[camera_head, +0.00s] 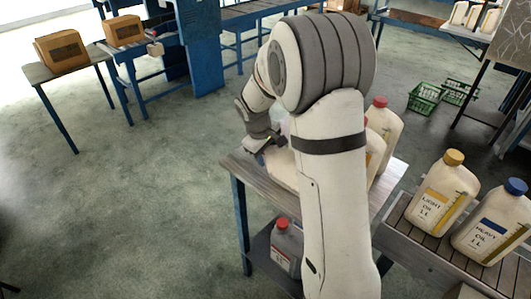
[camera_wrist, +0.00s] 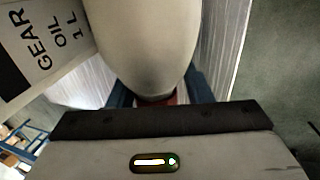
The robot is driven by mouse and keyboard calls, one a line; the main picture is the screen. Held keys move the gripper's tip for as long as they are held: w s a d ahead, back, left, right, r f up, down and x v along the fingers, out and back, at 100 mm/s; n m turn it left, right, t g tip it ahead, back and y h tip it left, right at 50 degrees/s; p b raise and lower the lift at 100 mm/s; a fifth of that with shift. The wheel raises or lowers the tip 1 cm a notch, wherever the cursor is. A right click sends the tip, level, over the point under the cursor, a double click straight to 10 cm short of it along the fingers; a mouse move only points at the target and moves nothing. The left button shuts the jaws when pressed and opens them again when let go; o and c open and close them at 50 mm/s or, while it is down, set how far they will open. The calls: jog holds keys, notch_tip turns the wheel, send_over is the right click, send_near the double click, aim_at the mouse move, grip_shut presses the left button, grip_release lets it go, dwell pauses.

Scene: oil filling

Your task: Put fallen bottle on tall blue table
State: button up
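In the wrist view a large pale bottle (camera_wrist: 145,45) fills the upper middle, its narrowing end pointing at my gripper (camera_wrist: 158,92). Its dark red cap (camera_wrist: 155,100) lies between my two blue fingers. I cannot tell whether the fingers press on it. In the head view my gripper (camera_head: 268,146) is low over the wooden-topped, blue-legged table (camera_head: 240,170). A pale bottle shape (camera_head: 283,172) shows there, mostly hidden behind my arm. Which blue table is the tall one is unclear.
A GEAR OIL bottle (camera_wrist: 40,45) is close at left in the wrist view. A red-capped bottle (camera_head: 385,135) stands on the table, and a grey one (camera_head: 286,248) on its lower shelf. LIGHT OIL (camera_head: 438,197) and HEAVY OIL (camera_head: 492,228) bottles stand at right. Floor at left is clear.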

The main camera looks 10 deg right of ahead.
jog(key=shift+o, duration=0.7)
jog(key=shift+r, duration=0.25)
jog(key=v, duration=1.1)
jog(key=s+d+m+t+y, duration=0.1)
jog(key=s+m, duration=0.6)
jog(key=s, duration=1.9)
jog(key=shift+r+y+b, duration=0.35)
jog(key=shift+r+y, duration=0.05)
jog(key=shift+y, duration=0.3)
jog(key=shift+w, duration=0.1)
